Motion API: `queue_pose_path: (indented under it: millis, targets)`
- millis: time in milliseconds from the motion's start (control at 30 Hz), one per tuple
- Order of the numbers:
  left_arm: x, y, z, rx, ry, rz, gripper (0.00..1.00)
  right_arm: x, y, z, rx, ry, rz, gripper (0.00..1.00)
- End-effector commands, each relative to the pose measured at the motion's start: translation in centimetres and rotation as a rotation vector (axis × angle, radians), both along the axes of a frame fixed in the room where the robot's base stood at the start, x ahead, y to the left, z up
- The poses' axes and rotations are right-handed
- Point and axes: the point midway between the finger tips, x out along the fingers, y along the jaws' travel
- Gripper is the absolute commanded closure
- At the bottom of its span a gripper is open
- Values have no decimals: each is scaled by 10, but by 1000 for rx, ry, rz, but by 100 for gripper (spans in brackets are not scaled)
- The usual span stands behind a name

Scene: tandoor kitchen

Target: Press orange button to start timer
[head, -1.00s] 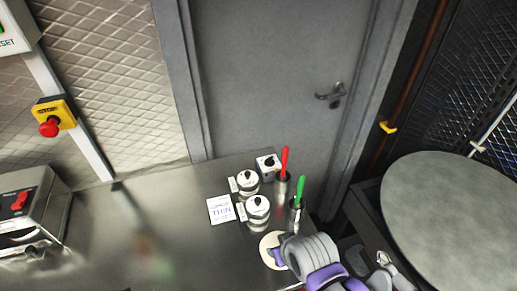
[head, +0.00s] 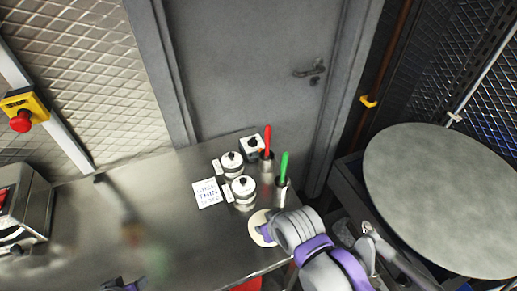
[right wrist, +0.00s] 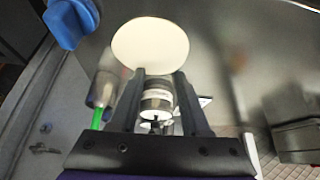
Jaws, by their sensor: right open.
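I cannot make out an orange button for certain in either view. A small white box with a black knob (head: 252,145) stands at the back of the steel counter (head: 100,225), partly behind the red-handled tool. My right gripper (head: 262,235) is over a pale round disc (head: 257,222) near the counter's front right edge. In the right wrist view my right gripper (right wrist: 160,76) is open and empty, with a white jar (right wrist: 157,100) showing beyond its fingers. A dark and purple bit of my left gripper (head: 122,286) shows at the bottom edge; its jaws are not readable.
Two white lidded jars (head: 243,192) and a printed card (head: 208,193) stand left of metal cups holding red (head: 267,142) and green (head: 284,168) handles. A red stop button (head: 20,121) is on the wall. A large round grey top (head: 440,195) is at right.

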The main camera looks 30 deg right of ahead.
Motion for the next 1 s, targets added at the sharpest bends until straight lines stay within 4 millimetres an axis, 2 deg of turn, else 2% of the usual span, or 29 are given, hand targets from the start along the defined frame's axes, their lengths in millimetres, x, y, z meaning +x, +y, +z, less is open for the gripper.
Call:
queue_pose_path:
  millis: [433,467,700,1000]
  targets:
    - [0,0,0,0,0,0,50,0,0,0,0,0,0,54]
    - [0,0,0,0,0,0,50,0,0,0,0,0,0,57]
    - [0,0,0,0,0,0,50,0,0,0,0,0,0,100]
    - [0,0,0,0,0,0,50,0,0,0,0,0,0,100]
